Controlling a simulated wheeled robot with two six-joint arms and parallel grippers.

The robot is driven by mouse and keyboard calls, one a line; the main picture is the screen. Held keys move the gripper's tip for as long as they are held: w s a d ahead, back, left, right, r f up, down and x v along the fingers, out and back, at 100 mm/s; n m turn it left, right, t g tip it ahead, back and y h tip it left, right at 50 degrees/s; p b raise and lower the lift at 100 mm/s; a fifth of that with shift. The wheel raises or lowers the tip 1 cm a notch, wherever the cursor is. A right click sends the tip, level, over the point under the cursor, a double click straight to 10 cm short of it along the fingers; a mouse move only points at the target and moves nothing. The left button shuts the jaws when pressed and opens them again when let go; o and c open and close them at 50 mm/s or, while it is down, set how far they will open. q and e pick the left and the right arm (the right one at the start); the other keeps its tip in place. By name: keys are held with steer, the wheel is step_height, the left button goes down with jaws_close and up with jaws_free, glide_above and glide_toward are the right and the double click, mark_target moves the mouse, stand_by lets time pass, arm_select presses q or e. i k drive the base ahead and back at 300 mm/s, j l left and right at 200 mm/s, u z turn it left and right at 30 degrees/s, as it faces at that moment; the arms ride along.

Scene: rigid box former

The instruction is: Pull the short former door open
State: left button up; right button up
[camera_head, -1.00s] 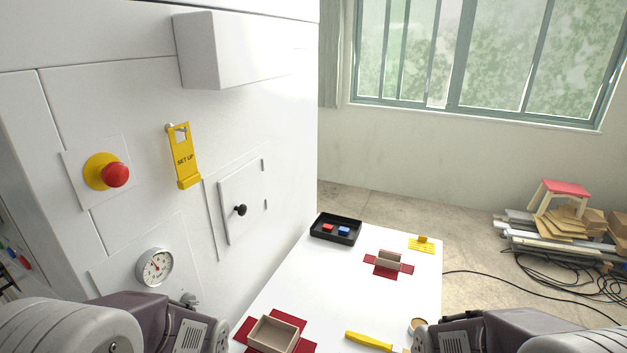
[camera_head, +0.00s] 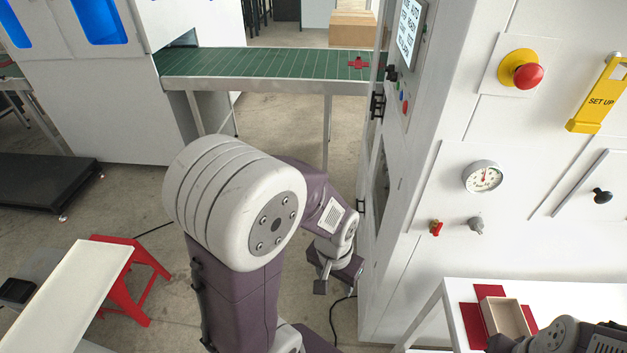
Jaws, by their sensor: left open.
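The white former fills the right side. On its narrow side, seen nearly edge-on, is a door with a dark window (camera_head: 380,190) and black fittings (camera_head: 377,104) along its edge. My left gripper (camera_head: 339,279) is open and empty, low beside this narrow side. It appears apart from the door. My left arm rises in the middle of the view and hides the floor behind it. A black knob (camera_head: 601,196) sits on the wide side at the right. My right arm shows at the bottom right corner; its jaws cannot be made out.
A green conveyor (camera_head: 270,65) runs behind to the former. A white table with an open box (camera_head: 506,318) stands at the lower right. A red trestle (camera_head: 128,280) and white board (camera_head: 75,295) stand at the lower left.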

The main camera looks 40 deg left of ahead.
mark_target(390, 133)
steer(key=u, duration=0.65)
steer(key=i+j, duration=0.1)
steer(key=j, duration=0.35)
steer(key=i+j, duration=0.1)
steer(key=j, duration=0.35)
steer(key=i+j, duration=0.3)
steer(key=i+j+u, duration=0.1)
steer(key=i+j, duration=0.15)
steer(key=i, duration=0.25)
steer(key=i+j, duration=0.25)
steer(key=i, duration=0.15)
steer(key=i+l, duration=0.2)
steer(key=i+l+u, duration=0.1)
steer(key=i, duration=0.35)
steer(key=l, duration=0.1)
